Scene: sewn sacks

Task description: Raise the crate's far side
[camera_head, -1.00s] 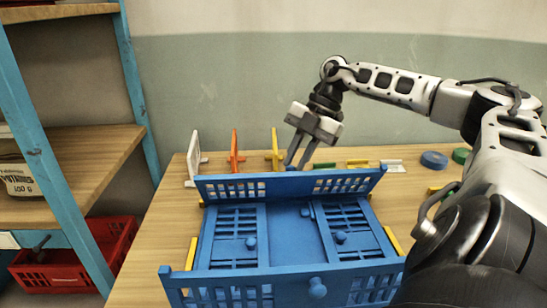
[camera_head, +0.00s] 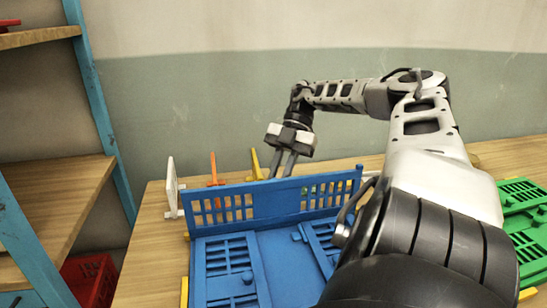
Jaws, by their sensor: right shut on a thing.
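The blue crate (camera_head: 285,268) lies on the wooden table. Its far side (camera_head: 272,212), a slotted blue panel, stands up steeply across the crate's back edge. The left side (camera_head: 230,268) and right side (camera_head: 322,245), each with a knob, lie folded flat over the floor; my arm covers part of the right one. The near side is out of view. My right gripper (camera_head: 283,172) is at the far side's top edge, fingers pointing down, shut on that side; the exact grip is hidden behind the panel. My left gripper is not in view.
Behind the crate stand a white piece (camera_head: 171,187), an orange piece (camera_head: 213,168) and a yellow piece (camera_head: 256,164). A green slotted crate (camera_head: 522,215) lies at the right. A blue-framed shelf (camera_head: 95,100) and a red bin (camera_head: 92,282) are at the left.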

